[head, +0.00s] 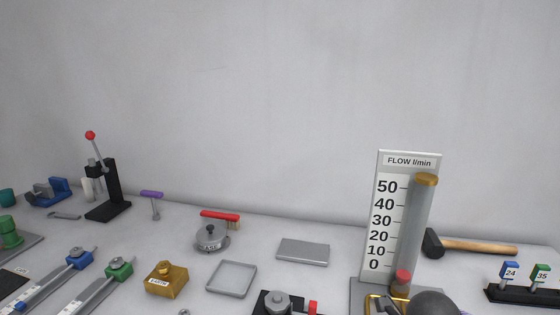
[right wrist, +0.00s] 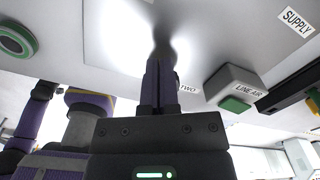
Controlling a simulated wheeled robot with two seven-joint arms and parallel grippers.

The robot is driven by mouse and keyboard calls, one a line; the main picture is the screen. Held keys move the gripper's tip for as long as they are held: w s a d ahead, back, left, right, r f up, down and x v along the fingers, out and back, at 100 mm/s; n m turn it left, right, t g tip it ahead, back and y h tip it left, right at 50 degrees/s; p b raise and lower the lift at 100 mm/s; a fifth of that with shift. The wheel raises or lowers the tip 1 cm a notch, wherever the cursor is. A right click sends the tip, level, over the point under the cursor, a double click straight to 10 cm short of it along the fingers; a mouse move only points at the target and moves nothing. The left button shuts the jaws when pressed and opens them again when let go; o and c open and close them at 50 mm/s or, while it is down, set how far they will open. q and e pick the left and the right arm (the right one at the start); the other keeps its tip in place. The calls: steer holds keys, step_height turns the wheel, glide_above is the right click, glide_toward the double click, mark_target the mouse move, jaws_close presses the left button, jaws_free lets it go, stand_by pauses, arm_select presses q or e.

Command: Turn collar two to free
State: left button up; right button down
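In the right wrist view my right gripper (right wrist: 161,75) points at a pale panel (right wrist: 215,40). Its two dark fingers are together, with no clear gap and nothing seen between them. A label reading "TWO" (right wrist: 188,89) shows just right of the fingers, partly covered. I cannot make out collar two; the fingers and palm may hide it. I cannot tell whether the fingertips touch the panel; a dark shadow or reflection lies beyond them. My left gripper is in neither view. No collar marked two shows in the head view.
A green ring (right wrist: 15,40) is at left. The head view shows a crowded bench with a flow gauge (head: 400,215), lever press (head: 108,190) and hammer (head: 470,245).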

steer(key=shift+s+p, duration=0.1)
steer(key=shift+p, duration=0.2)
steer(key=shift+a, duration=0.1)
stand_by(0.5)
steer(key=shift+w+a, duration=0.1)
steer(key=shift+w, duration=0.2)
steer(key=shift+r, duration=0.15)
step_height(320, 180, up, 6)
steer(key=p, duration=0.4)
steer(key=shift+w, duration=0.1)
